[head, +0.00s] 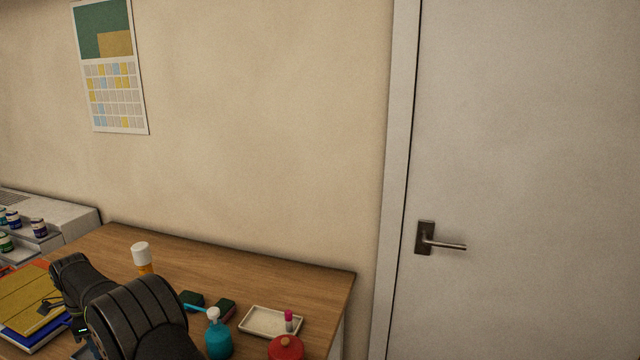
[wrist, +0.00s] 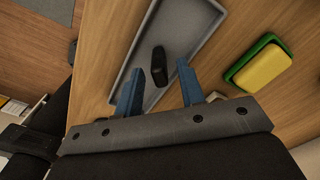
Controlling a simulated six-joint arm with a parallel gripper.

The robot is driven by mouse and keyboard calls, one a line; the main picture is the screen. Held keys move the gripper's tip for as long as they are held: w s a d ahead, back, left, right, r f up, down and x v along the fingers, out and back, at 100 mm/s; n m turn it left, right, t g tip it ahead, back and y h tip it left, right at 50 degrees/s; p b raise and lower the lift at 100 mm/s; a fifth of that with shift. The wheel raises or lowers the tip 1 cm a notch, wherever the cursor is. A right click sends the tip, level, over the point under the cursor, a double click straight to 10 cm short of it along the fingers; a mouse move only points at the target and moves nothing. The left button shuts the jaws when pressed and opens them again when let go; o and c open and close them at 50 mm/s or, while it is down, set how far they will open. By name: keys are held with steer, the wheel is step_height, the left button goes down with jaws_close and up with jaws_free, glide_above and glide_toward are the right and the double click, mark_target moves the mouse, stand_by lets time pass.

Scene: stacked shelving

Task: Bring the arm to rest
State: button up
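My arm (head: 135,315) shows as black links at the bottom left of the head view, over the wooden table (head: 230,265). My gripper (wrist: 158,80) shows in the wrist view with two blue fingers spread apart. The fingers are open and nothing is between their tips that I can see held. Beyond them a grey tray (wrist: 190,18) lies on the table with a small black object (wrist: 155,68) in it. The gripper's fingers are not clearly visible in the head view.
A teal spray bottle (head: 218,338), a white tray (head: 262,322) with a pink-capped item, a red lidded pot (head: 286,347) and a white-capped bottle (head: 141,255) stand near the arm. Yellow and blue folders (head: 25,310) lie left. A yellow-green sponge (wrist: 262,68) shows in the wrist view.

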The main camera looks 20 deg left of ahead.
step_height(320, 180, up, 9)
steer(key=shift+f, duration=0.1)
step_height(320, 180, down, 12)
steer(key=shift+r, duration=0.15)
step_height(320, 180, up, 4)
steer(key=shift+r, duration=0.1)
steer(key=w+d+r+n, duration=0.1)
steer(key=w+d+r, duration=0.3)
steer(key=w+d, duration=0.5)
steer(key=w+d+r+n, duration=0.1)
steer(key=w+d+r, duration=0.4)
steer(key=w+d, duration=0.3)
steer(key=w+d+f+n, duration=0.1)
steer(key=w+d+f, duration=0.2)
steer(key=d, duration=0.6)
steer(key=w+d+f+n, duration=0.2)
steer(key=w+d, duration=0.4)
steer(key=d, duration=0.4)
steer(key=w+d+f+n, duration=0.1)
steer(key=w+d+f, duration=0.2)
steer(key=d, duration=0.6)
steer(key=shift+w+d+f+n, duration=0.15)
steer(key=shift+w+d, duration=0.05)
steer(key=shift+w, duration=0.45)
steer(key=shift+w+d+f+n, duration=0.15)
steer(key=shift+w, duration=0.45)
steer(key=d+f+n, duration=0.1)
steer(key=d+f, duration=0.2)
steer(key=d, duration=0.7)
steer(key=shift+w, duration=0.15)
